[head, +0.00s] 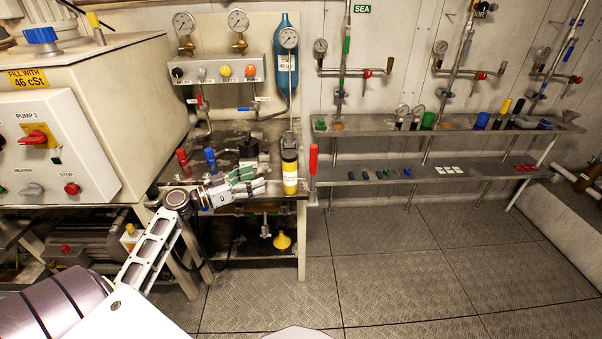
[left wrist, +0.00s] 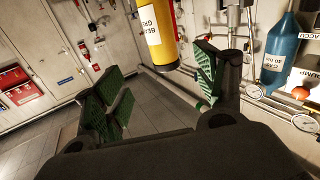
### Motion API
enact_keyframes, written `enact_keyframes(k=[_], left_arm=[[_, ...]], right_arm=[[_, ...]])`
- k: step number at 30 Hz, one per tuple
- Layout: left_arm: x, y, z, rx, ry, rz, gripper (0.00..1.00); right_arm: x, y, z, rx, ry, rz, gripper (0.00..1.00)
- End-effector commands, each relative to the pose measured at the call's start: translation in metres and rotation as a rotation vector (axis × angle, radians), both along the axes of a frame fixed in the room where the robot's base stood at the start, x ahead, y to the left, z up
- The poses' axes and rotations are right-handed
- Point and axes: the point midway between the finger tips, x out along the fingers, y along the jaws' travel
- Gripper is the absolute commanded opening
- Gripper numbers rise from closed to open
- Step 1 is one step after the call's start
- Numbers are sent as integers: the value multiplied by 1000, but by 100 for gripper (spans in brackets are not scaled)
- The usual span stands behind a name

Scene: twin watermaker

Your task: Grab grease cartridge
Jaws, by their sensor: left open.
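My left gripper (head: 262,182), with green finger pads, is just left of the cartridge. In the left wrist view my left gripper (left wrist: 163,78) is open, with nothing between its fingers. My right gripper is not in view.
Red-handled (head: 183,162) and blue-handled (head: 211,160) parts stand on the bench left of the cartridge. A red upright handle (head: 313,160) is just right of it. A blue bottle (head: 286,60) hangs behind. Shelves (head: 345,178) are at the right; the floor (head: 400,270) in front is clear.

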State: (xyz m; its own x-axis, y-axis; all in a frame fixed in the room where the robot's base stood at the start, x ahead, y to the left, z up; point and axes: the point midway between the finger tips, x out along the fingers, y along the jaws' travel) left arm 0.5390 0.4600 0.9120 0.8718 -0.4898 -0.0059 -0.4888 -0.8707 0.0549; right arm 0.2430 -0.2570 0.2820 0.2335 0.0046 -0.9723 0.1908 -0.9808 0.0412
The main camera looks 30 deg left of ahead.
Motion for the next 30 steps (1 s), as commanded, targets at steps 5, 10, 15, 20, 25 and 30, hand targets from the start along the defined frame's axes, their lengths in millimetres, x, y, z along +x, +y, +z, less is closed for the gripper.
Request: enact_keyframes(k=[5, 10, 15, 20, 25, 30], left_arm=[[-2, 4, -2, 44, -28, 12, 71], [-2, 5, -2, 48, -31, 12, 71], [-2, 4, -2, 47, -30, 12, 71], [3, 2, -1, 47, -31, 12, 71], [16, -5, -1, 47, -31, 11, 71], [33, -14, -1, 46, -30, 11, 71]], right_arm=[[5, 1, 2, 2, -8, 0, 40], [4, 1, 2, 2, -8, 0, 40], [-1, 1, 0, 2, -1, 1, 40], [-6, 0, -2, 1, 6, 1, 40], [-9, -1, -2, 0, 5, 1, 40], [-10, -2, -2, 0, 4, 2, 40]])
